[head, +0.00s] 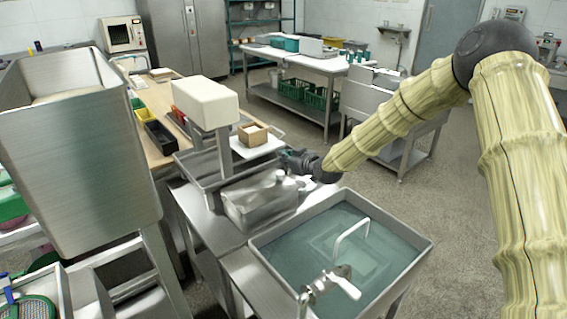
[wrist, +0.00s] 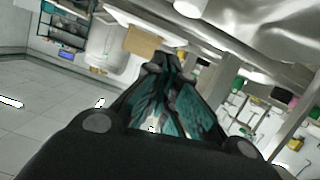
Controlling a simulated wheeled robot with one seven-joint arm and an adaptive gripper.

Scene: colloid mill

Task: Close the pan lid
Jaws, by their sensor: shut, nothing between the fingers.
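My gripper (head: 286,156) is shut and empty, at the end of the outstretched arm. It is above and just beyond a shiny metal vessel (head: 255,205) on the steel bench. In the wrist view its dark teal fingers (wrist: 168,66) are together, with nothing between them. I cannot clearly make out a pan lid or its hinge in either view; the metal vessel may be the pan, and how far it is open is unclear.
A sink basin (head: 415,243) with a white tap (head: 350,235) is at the front. A pale machine head (head: 206,102) and brown box (head: 253,134) stand beyond the vessel. A tall steel hopper (head: 85,160) is at left. Open floor (head: 400,195) lies at right.

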